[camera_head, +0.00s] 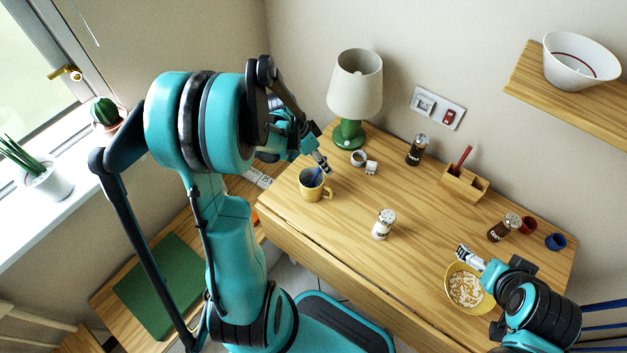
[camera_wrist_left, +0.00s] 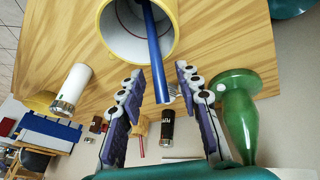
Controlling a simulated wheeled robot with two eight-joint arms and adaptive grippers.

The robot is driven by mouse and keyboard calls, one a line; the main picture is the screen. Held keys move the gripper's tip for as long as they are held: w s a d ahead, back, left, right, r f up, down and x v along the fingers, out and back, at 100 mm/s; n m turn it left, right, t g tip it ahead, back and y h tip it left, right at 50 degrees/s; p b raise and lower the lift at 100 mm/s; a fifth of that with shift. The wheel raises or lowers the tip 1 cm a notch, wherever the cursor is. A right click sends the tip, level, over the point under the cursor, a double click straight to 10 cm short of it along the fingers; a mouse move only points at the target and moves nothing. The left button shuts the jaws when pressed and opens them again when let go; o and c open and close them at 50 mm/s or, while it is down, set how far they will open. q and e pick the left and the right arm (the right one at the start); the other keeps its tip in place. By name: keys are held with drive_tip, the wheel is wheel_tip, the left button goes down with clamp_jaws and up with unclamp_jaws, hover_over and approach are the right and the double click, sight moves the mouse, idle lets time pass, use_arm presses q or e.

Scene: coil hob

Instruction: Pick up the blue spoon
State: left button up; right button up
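The blue spoon (camera_head: 316,175) stands tilted in the yellow mug (camera_head: 311,192), its handle rising above the rim. In the left wrist view the blue handle (camera_wrist_left: 157,58) comes out of the yellow mug (camera_wrist_left: 112,38) and ends between my left gripper's fingers. My left gripper (camera_head: 322,163) is just above the mug; its fingers (camera_wrist_left: 154,85) are spread apart with the handle end between them, not visibly touching it. The spoon's bowl is hidden in the mug. My right gripper (camera_head: 472,258) is by the yellow bowl at the right; its finger opening is unclear.
A lamp (camera_head: 355,90) with a green base stands behind the mug. A white shaker (camera_head: 383,224), a dark shaker (camera_head: 416,150), a wooden holder (camera_head: 463,186) and a yellow bowl (camera_head: 451,291) with cereal are on the table. The middle of the table is mostly clear.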

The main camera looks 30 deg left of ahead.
use_arm(q)
clamp_jaws()
